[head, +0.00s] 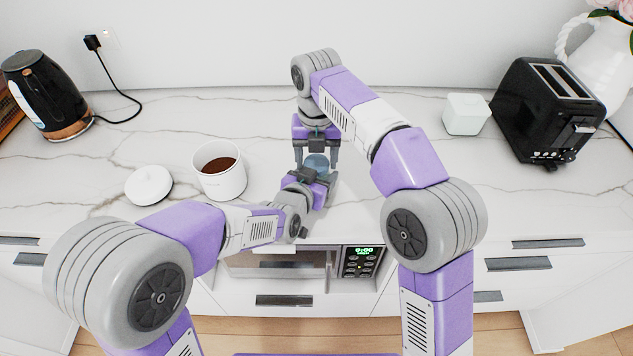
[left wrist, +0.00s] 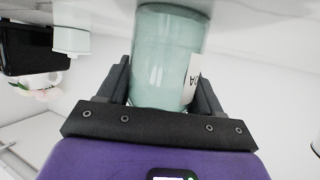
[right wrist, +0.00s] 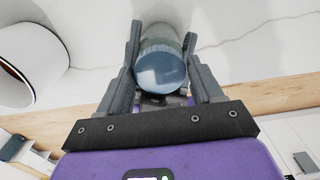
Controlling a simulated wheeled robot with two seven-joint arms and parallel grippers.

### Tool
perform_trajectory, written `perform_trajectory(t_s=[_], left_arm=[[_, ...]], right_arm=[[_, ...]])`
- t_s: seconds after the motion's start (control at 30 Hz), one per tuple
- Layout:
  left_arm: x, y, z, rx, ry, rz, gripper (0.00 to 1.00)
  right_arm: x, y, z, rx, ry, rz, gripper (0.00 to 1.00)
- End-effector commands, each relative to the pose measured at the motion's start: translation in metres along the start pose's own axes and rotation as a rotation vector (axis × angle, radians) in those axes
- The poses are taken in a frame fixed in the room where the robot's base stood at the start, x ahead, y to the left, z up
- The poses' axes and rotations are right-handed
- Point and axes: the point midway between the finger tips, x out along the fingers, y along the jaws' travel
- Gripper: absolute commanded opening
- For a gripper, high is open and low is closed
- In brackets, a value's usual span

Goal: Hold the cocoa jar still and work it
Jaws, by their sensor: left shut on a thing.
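The cocoa jar (head: 316,161) stands near the counter's front, above the microwave. In the left wrist view its pale green body (left wrist: 165,55) carries a white label (left wrist: 193,80) with part of a word. My left gripper (head: 318,187) is shut on the body from the front. The blue round lid (right wrist: 160,70) is on the jar in the right wrist view. My right gripper (head: 316,160) points down over the jar from above. Its fingers (right wrist: 163,65) stand on either side of the lid, apparently open. My grippers and arms hide much of the jar in the head view.
A white mug (head: 221,180) with brown contents stands left of the jar, beside a white round lid (head: 149,185). A black kettle (head: 45,95) is far left. Counter right of the jar is clear.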

Motion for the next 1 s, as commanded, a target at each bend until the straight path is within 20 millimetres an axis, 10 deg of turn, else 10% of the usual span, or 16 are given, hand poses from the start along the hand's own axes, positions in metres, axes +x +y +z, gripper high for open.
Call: perform_trajectory(t_s=[0.27, 1.0], left_arm=[[0.0000, -0.0001, -0.0002, 0.000, 0.001, 0.000, 0.00], [0.0000, -0.0002, -0.0002, 0.000, 0.001, 0.000, 0.00]], right_arm=[[-0.0001, 0.0000, 0.0000, 0.000, 0.000, 0.000, 0.23], [0.0003, -0.0002, -0.0001, 0.840, 0.000, 0.000, 0.23]])
